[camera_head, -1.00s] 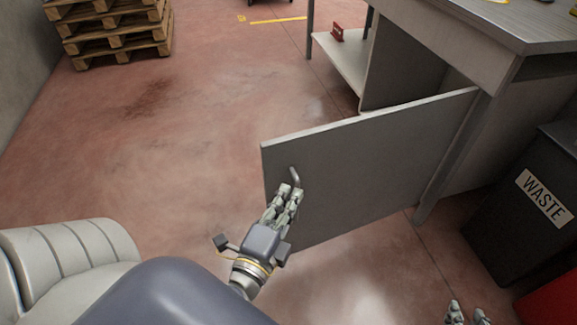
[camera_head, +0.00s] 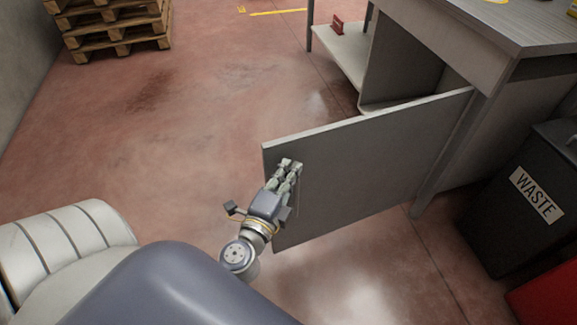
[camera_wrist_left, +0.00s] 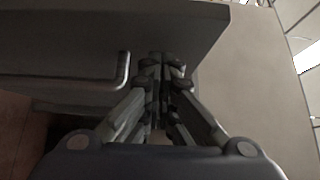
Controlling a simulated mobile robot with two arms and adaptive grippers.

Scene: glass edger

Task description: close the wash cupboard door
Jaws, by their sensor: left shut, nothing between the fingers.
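The wash cupboard door (camera_head: 375,160) is a flat grey panel. It stands wide open from the grey bench, hinged on its right near the bench leg. My left gripper (camera_head: 290,166) is shut and empty at the door's outer face, near its free left edge. I cannot tell whether the fingertips touch the panel. The bent metal handle (camera_wrist_left: 123,75) shows in the left wrist view just left of the shut fingers (camera_wrist_left: 162,62); in the head view the gripper hides it. My right gripper is not in view.
The open cupboard (camera_head: 404,68) and a lower shelf (camera_head: 341,52) with a red item (camera_head: 337,25) are behind the door. A black waste bin (camera_head: 510,235) stands to the right. Pallets (camera_head: 115,28) are far left. The red floor left of the door is clear.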

